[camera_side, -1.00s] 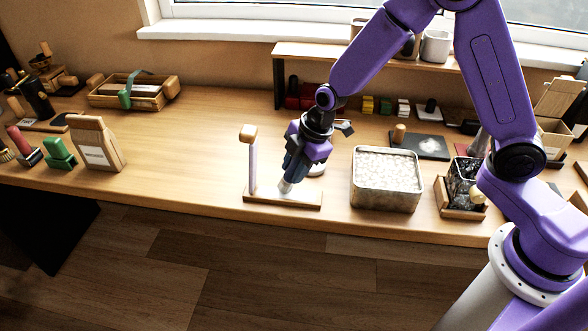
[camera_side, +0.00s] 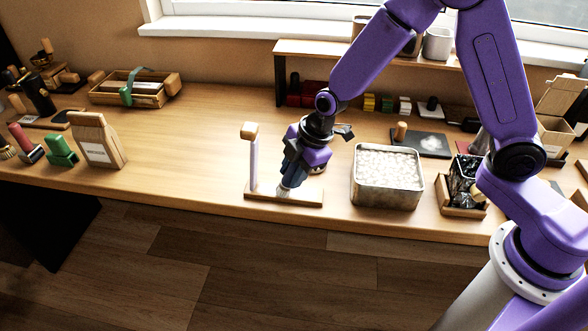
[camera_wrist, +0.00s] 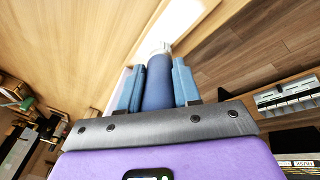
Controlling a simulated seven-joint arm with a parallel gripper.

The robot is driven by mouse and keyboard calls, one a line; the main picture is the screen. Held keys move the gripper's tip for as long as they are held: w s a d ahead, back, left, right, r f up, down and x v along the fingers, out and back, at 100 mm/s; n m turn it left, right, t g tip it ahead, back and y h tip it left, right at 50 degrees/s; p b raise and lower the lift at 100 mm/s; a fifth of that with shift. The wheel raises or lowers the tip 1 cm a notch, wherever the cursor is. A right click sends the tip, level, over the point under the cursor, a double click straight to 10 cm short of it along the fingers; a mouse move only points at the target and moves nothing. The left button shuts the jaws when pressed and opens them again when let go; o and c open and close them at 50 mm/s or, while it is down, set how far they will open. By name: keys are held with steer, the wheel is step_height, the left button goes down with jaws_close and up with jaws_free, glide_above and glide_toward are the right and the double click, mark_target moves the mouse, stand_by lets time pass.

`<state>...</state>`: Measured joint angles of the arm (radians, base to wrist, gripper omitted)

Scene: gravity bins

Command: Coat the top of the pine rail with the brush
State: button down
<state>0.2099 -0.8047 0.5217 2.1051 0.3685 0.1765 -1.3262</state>
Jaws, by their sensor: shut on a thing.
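My gripper (camera_wrist: 158,88) is shut on the blue handle of the brush (camera_wrist: 158,72). The brush points down at a tilt, its pale bristle end at the low wooden rail (camera_side: 308,198) near the table's front edge. In the side view the brush tip (camera_side: 283,191) appears at or just above the rail's top; I cannot tell whether it touches. A pale upright post with a wooden cap (camera_side: 250,130) stands at the rail's left end. In the wrist view a bright white strip (camera_wrist: 178,18) lies beyond the brush's metal ferrule. The handle's upper end is hidden in my gripper.
A metal tin (camera_side: 385,197) full of pale lumps stands right of the rail. Beyond it is a wooden tray (camera_side: 447,212) holding a dark container. Table between bag and post is clear.

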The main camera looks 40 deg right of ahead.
steer(key=shift+s+f, duration=0.1)
steer(key=shift+f, duration=0.05)
steer(key=shift+w, duration=0.95)
steer(key=shift+s+d+r, duration=0.25)
steer(key=shift+s+d, duration=0.75)
steer(key=shift+s, duration=0.05)
steer(key=shift+r, duration=2.55)
